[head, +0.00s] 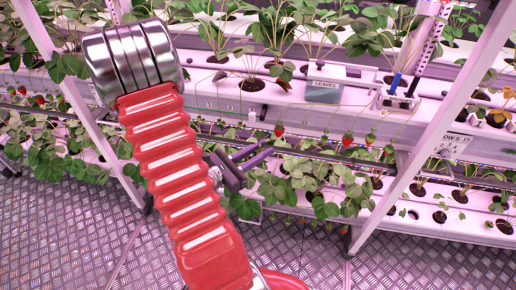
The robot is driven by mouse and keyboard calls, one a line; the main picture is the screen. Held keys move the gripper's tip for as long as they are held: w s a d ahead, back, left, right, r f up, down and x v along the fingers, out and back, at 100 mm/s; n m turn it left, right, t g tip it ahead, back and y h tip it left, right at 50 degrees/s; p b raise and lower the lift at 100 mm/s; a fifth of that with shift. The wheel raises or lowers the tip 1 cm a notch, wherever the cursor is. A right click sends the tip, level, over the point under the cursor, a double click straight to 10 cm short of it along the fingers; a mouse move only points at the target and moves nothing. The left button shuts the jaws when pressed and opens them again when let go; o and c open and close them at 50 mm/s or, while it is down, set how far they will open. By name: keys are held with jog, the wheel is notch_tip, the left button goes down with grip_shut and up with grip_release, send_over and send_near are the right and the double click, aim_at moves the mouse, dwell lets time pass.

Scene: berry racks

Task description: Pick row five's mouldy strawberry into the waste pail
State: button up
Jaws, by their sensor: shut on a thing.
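My gripper (252,160), with dark purple jaws, shows beside my red ribbed arm at the middle of the head view. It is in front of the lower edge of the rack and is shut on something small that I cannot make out. Several strawberries hang along the rack edge to its right: a red one (279,129) close by, another red one (348,137), and a partly green one (370,137). I cannot tell whether any is mouldy. A row sign (453,144) with a 5 and a 15 is at the right. I see no waste pail.
A box labelled LEAVES (323,93) and a small tool holder (398,101) stand on the upper trough. Slanted posts (432,122) rise left and right. Leafy plants (310,185) fill the lower tier. The metal floor (330,262) in front is clear.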

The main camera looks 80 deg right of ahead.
dwell(0.5)
jog(key=shift+w+d, duration=0.1)
jog(key=shift+w, duration=0.25)
jog(key=w+a+r+n+t+h, duration=0.1)
jog(key=w+a+n+t, duration=0.4)
jog(key=w, duration=0.8)
jog(key=w+r+n+t+h, duration=0.1)
jog(key=w+r+n+t, duration=0.15)
jog(key=w+t, duration=0.7)
jog(key=w+a+r+n+t+h, duration=0.1)
jog(key=w+a+n+t, duration=0.25)
jog(key=w, duration=1.15)
jog(key=w+a+r+n+t+y, duration=0.3)
jog(key=w+a, duration=0.3)
jog(key=a, duration=0.5)
jog(key=w+a+r+n+t+y, duration=0.2)
jog(key=w+a+n+t+y, duration=0.2)
jog(key=w+a, duration=0.3)
jog(key=w+a+r+n+t+y, duration=0.3)
jog(key=w+a, duration=0.4)
jog(key=a, duration=0.8)
jog(key=shift+a+r+n+t+y, duration=0.3)
jog(key=shift+n+y, duration=0.4)
jog(key=shift+y, duration=0.2)
